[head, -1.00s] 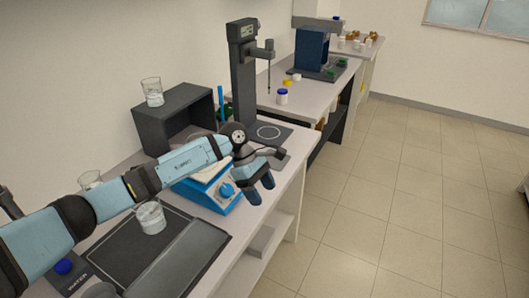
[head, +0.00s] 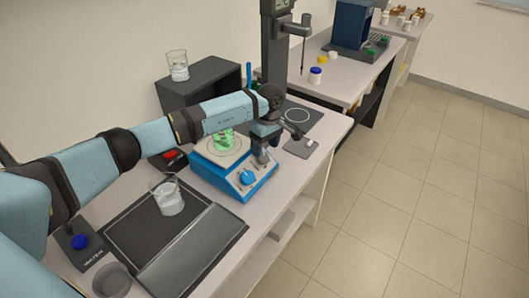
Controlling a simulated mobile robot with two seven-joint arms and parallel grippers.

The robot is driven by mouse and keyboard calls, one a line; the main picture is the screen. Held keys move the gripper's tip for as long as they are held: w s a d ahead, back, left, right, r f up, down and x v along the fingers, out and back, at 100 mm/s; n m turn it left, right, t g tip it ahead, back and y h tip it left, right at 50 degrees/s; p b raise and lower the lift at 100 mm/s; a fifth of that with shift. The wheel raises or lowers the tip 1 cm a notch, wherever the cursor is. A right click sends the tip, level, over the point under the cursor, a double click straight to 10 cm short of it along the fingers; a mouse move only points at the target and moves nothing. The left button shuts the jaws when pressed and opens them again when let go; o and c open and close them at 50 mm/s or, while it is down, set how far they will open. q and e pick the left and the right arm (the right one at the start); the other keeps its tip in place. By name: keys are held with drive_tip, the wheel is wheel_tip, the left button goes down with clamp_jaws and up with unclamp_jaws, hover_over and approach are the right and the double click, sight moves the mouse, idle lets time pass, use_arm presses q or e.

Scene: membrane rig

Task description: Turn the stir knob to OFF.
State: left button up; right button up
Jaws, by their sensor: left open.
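The blue stirrer (head: 228,188) with a pale round top plate stands on the near bench. Its round blue stir knob (head: 247,177) is on the front face, at the right; its pointer and markings are too small to read. A green item (head: 224,139) is on or above the top plate, partly hidden behind my arm. My left gripper (head: 265,153) is open and points down at the stirrer's right end, a little above and right of the knob. It seems apart from the knob. My right gripper is out of view.
A glass beaker (head: 168,196) stands on the dark mat (head: 124,225) left of the stirrer. A dark open box (head: 198,86) with a beaker (head: 178,66) on top is behind. A red-topped item (head: 170,155) sits behind the mat. The floor to the right is clear.

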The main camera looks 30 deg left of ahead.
sight(264, 157)
use_arm(q)
drive_tip(key=shift+s+f, duration=0.2)
drive_tip(key=shift+f, duration=1.8)
drive_tip(key=c, duration=0.9)
